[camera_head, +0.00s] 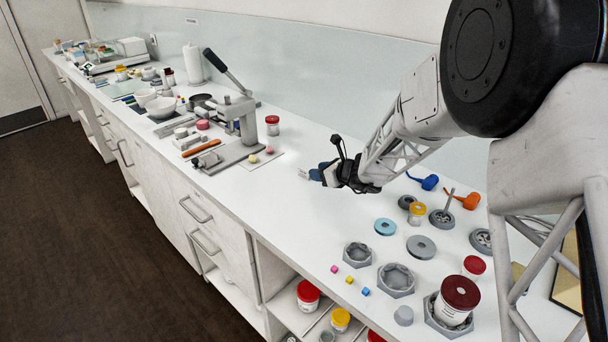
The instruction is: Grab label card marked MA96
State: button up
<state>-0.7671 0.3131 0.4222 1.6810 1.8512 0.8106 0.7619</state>
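A small white card (303,173) with faint dark marks shows just left of my gripper's blue fingertips; its marking is too small to read as MA96. My gripper (316,174) is over the middle of the white counter, pointing left. The fingertips appear to touch or overlap the card's right edge, but I cannot tell whether they hold it or whether it stands on the counter. The gap between the fingers is not clear from this side.
A grey lever press (240,118) and a red-lidded jar (272,125) stand behind left. Grey hex holders (396,280), small cubes, discs and a dark-red-lidded jar (457,299) crowd the front right. A blue mallet (428,182) lies right. Bare counter surrounds my gripper.

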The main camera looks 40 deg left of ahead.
aim_at(304, 170)
jog(key=shift+x, duration=1.1)
jog(key=shift+a, duration=0.1)
jog(key=shift+x, duration=2.55)
jog(key=shift+w, duration=0.2)
jog(key=shift+c, duration=0.4)
grip_shut()
